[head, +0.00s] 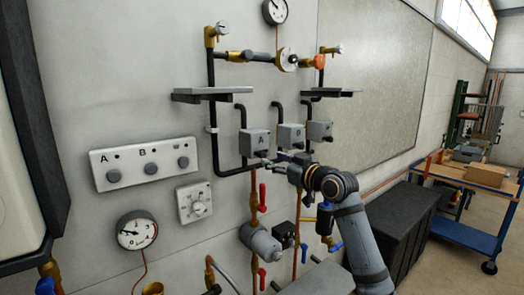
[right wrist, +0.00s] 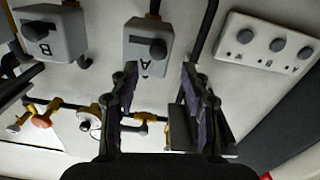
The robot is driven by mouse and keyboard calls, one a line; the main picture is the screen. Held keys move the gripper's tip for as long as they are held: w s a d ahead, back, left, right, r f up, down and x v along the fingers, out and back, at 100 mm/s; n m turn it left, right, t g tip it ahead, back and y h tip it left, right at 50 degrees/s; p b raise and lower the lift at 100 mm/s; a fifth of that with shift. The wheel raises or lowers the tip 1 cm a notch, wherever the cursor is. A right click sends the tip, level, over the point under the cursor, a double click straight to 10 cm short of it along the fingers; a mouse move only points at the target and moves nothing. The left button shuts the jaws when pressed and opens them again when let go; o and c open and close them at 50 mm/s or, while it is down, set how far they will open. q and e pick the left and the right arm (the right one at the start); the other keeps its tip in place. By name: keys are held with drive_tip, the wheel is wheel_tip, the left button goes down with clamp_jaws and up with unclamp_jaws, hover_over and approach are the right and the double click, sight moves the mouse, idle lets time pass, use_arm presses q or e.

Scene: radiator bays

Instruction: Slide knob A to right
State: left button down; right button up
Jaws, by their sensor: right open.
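A grey box marked A (head: 254,140) is fixed on the wall. In the right wrist view, where it looks turned over, the box (right wrist: 136,32) carries a dark knob (right wrist: 157,49) on its face. In the head view my right gripper (head: 266,160) is just below the box, and the knob is hard to make out. In the right wrist view its two fingers (right wrist: 160,70) are open with nothing between them, and the knob lies past the fingertips. I cannot tell whether they touch it. My left gripper is not in view.
More grey boxes (head: 291,136) stand to the right, one marked B (right wrist: 48,32) in the wrist view. A white panel (head: 143,162) with three round knobs is at left. Shelves (head: 210,94), pipes and red-handled valves (head: 262,197) surround the box. A dark chest (head: 405,225) stands at right.

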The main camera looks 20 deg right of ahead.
sight(264, 156)
drive_tip(key=p+x, duration=0.2)
drive_tip(key=x, duration=0.5)
drive_tip(key=shift+w+d+p, duration=0.1)
drive_tip(key=shift+p, duration=0.25)
drive_tip(key=shift+f, duration=0.1)
clamp_jaws()
